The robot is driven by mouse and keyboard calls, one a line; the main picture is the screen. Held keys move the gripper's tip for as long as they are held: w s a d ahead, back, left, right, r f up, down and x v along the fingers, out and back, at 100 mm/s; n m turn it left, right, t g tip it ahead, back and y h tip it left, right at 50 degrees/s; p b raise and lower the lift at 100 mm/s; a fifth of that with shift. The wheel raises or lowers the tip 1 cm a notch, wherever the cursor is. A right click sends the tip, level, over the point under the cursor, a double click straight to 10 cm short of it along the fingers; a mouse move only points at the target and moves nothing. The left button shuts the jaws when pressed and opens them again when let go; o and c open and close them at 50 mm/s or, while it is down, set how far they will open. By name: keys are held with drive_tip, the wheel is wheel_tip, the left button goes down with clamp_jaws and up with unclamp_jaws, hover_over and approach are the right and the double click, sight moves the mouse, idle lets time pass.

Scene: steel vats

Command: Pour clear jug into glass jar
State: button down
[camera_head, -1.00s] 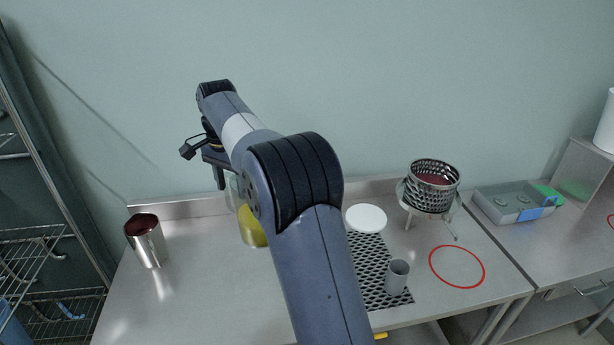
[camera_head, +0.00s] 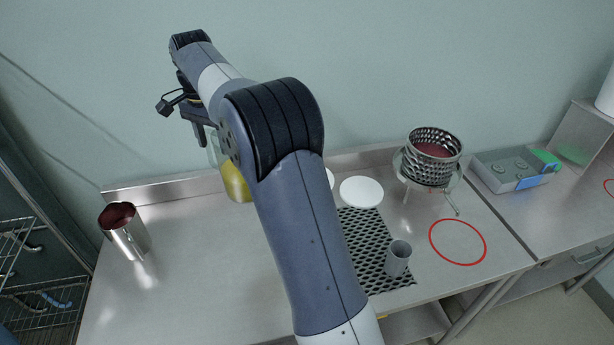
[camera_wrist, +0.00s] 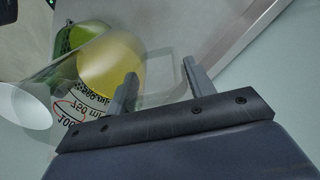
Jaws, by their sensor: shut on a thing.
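The clear jug (camera_head: 215,150) holds yellow liquid and hangs above the table near the back wall, left of my arm. It fills much of the wrist view (camera_wrist: 150,75), where its volume marks and yellow contents show through the wall. My gripper (camera_head: 205,138) is shut on the jug; its two fingers (camera_wrist: 162,85) show at the near side of it, but the exact contact is unclear. A round thing with green in it (camera_wrist: 80,36) lies beyond the jug in the wrist view. I cannot tell whether it is the glass jar. My arm hides part of the table in the head view.
A steel cup (camera_head: 128,238) stands at the left. A white disc (camera_head: 361,192), black perforated mat (camera_head: 350,225), grey cup (camera_head: 398,258), red ring (camera_head: 458,242) and perforated basket on a stand (camera_head: 432,160) are at the right. The front left table is clear.

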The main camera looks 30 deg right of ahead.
drive_tip(key=shift+s+d+r+t+y, duration=0.25)
drive_tip(key=shift+s+r+t+y, duration=0.15)
drive_tip(key=shift+r, duration=0.25)
drive_tip(key=shift+s+d+r+t+y, duration=0.2)
drive_tip(key=shift+s+r+t, duration=0.1)
drive_tip(key=shift+r+t, duration=0.3)
drive_tip(key=s+d+r+t+y, duration=0.3)
drive_tip(key=s+r+t, duration=0.2)
drive_tip(key=shift+s+d+y, duration=0.3)
drive_tip(key=shift+d+y, duration=0.05)
drive_tip(key=shift+y, duration=0.05)
drive_tip(key=shift+s+d+r+t+y, duration=0.35)
drive_tip(key=shift+s+r+t, duration=0.1)
drive_tip(key=shift+r+t, duration=0.25)
drive_tip(key=shift+s+d+r+t+y, duration=0.2)
drive_tip(key=shift+s+r+t+y, duration=0.2)
drive_tip(key=shift+r+t, duration=0.3)
idle(1.5)
drive_tip(key=shift+s+d+r+t+y+b, duration=0.3)
drive_tip(key=shift+s+r+b, duration=0.15)
drive_tip(key=shift+b, duration=0.55)
idle(2.0)
